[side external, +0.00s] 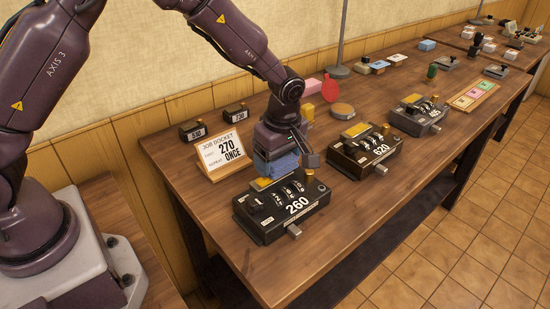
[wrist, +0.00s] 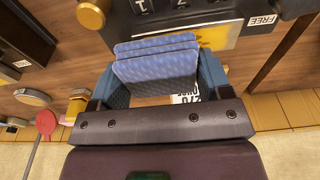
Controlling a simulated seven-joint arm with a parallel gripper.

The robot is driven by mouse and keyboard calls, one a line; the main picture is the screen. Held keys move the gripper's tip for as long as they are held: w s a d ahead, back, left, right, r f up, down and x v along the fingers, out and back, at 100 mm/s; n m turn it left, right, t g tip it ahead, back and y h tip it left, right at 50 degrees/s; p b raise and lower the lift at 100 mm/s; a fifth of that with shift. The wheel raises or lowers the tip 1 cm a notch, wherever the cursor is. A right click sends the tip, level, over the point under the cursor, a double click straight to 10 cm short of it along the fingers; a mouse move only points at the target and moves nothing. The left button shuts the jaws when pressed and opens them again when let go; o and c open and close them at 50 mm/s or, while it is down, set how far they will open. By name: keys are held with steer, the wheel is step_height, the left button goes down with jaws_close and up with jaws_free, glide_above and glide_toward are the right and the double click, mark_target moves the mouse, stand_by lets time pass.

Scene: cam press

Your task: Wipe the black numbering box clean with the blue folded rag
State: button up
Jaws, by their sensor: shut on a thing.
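The black numbering box marked 260 (side external: 270,222) sits near the table's front left, with number wheels, a brass knob and a yellow strip along its back. My gripper (side external: 284,158) is just behind this box, pointing down. It is shut on the blue folded rag (side external: 285,168). In the wrist view the rag (wrist: 157,65) shows as stacked blue folds between the two blue-grey fingers. Part of the box (wrist: 185,22) shows at the top of that view, beyond the rag. I cannot tell whether the rag touches the box.
A similar black box marked 620 (side external: 365,157) stands to the right, another (side external: 418,117) farther back. A job docket card (side external: 225,153) reading 270 ONCE stands to the left, before two small black blocks.

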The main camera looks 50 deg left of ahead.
mark_target(253, 182)
steer(key=shift+s, duration=3.2)
step_height(253, 182, up, 8)
steer(key=shift+w+a+r, duration=0.1)
